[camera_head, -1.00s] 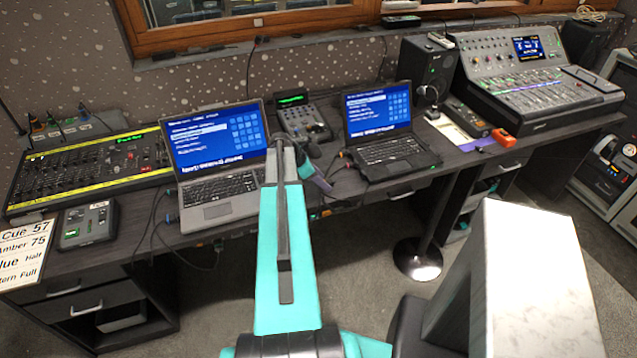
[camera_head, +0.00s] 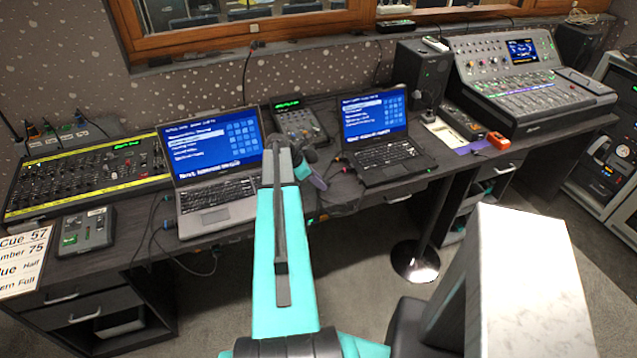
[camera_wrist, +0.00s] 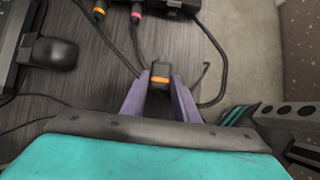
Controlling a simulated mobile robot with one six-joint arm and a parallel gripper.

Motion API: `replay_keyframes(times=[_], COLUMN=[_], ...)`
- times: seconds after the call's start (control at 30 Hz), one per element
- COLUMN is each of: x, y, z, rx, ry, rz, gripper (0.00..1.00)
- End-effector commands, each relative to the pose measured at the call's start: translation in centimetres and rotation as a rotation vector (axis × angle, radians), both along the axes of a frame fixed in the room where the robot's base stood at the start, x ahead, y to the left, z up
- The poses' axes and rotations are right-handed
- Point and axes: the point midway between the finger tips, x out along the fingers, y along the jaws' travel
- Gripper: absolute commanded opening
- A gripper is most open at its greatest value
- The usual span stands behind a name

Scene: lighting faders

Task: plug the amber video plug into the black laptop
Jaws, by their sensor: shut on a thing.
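The black laptop (camera_head: 392,158) stands open on the desk right of centre in the head view, its screen lit blue. My gripper (camera_head: 318,181) is left of it, largely hidden behind my arm. In the wrist view, the purple fingers of my gripper (camera_wrist: 160,84) are shut on a black plug with an amber band, the amber video plug (camera_wrist: 160,72). It is held above the dark desk edge, apart from the dark body at the top of that view. I cannot tell for certain whether that body is the black laptop.
An orange-banded plug (camera_wrist: 98,12) and a pink-banded plug (camera_wrist: 136,11) with cables lie near the top of the wrist view. A silver laptop (camera_head: 228,210) stands left of my arm. A small console (camera_head: 302,124) sits between the laptops. A speaker (camera_head: 420,75) stands behind right.

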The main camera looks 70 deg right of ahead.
Motion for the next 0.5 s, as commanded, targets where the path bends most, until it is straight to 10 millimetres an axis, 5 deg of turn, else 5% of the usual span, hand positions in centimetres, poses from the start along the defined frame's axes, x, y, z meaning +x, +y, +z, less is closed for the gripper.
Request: replay_keyframes(times=[0.5], x=[0.1], y=[0.1], z=[2.9], rx=[0.0], ry=[0.0], rz=[0.001], gripper=[0.04])
